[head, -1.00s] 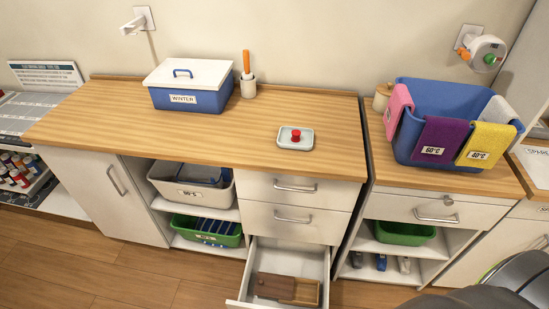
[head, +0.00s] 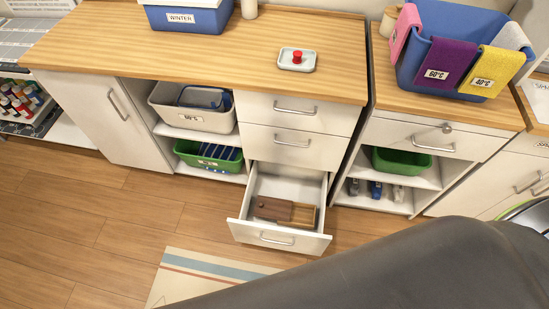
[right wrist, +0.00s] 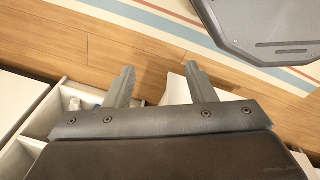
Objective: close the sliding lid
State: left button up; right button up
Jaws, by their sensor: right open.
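A small wooden box (head: 303,214) lies in the open bottom drawer (head: 290,187) of the white cabinet in the head view. Its dark brown sliding lid (head: 272,209) sits over the left part, and the lighter right part is uncovered. My right gripper (right wrist: 158,73) shows in the right wrist view with its two fingers apart and nothing between them. The box cannot be made out in that view. My left gripper is in neither view.
The drawer front (head: 276,236) juts over the wooden floor (head: 110,215). A striped mat (head: 200,278) lies in front. Open shelves beside the drawers hold a grey bin (head: 192,120) and a green bin (head: 208,157). A small tray with a red knob (head: 297,59) rests on the counter.

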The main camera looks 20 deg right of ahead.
aim_at(266, 207)
jog(key=k+l+z, duration=0.1)
jog(key=k+z, duration=0.3)
jog(key=i+j+z, duration=0.5)
jog(key=j, duration=0.15)
jog(key=i+j+z, duration=0.3)
jog(key=j+z, duration=0.25)
jog(key=j, duration=0.2)
